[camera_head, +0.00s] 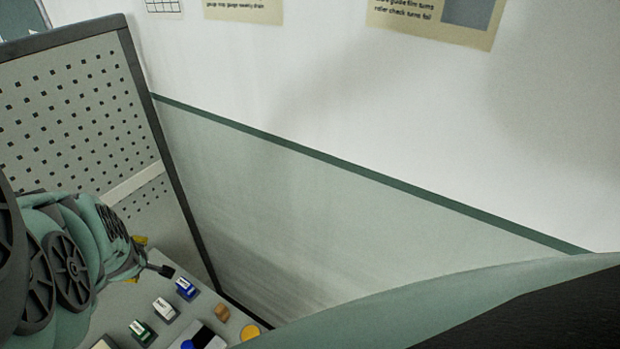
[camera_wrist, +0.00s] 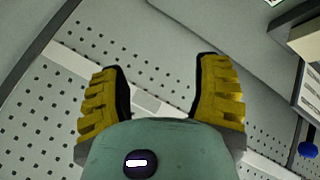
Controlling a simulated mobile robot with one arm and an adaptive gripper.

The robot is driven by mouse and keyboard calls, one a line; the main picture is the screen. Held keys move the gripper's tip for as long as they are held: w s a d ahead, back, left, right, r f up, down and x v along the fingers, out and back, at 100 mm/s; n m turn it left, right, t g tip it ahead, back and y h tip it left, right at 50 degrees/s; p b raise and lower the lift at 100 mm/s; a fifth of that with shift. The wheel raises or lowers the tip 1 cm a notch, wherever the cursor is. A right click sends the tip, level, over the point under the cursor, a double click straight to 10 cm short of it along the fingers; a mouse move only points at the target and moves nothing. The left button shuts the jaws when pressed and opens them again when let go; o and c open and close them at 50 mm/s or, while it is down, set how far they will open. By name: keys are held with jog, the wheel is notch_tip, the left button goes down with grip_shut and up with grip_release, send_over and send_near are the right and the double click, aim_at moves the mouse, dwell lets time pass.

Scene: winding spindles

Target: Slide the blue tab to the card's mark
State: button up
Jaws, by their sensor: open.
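My gripper (camera_wrist: 160,75) is open in the wrist view, its two yellow fingers wide apart with nothing between them. In the head view my gripper (camera_head: 140,261) shows small and partly hidden by my arm, above the back of the table. A blue block with a white label (camera_head: 185,288) stands on the table below and right of it. A blue rounded piece (camera_head: 187,345) is cut off at the bottom edge. A blue knob (camera_wrist: 308,150) shows at the right edge of the wrist view, beside a pale slotted panel (camera_wrist: 309,92). I cannot tell which is the tab; no card mark is readable.
A green block (camera_head: 142,331) and a grey-white block (camera_head: 164,308) stand near the blue one. A wooden cube (camera_head: 222,312) and a yellow disc (camera_head: 250,332) lie to the right. A dark-framed perforated board (camera_head: 75,110) rises behind, beside the wall (camera_head: 300,220).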

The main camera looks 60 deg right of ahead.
jog(key=w+a+r+m+t+p, duration=0.1)
jog(key=w+r+t, duration=0.2)
jog(key=w+r, duration=0.1)
jog(key=shift+a+r+t+h, duration=0.2)
jog(key=shift+r+t+h, duration=0.15)
jog(key=shift+r, duration=0.25)
jog(key=shift+o, duration=0.3)
jog(key=shift+w, duration=0.1)
jog(key=shift+c, duration=0.3)
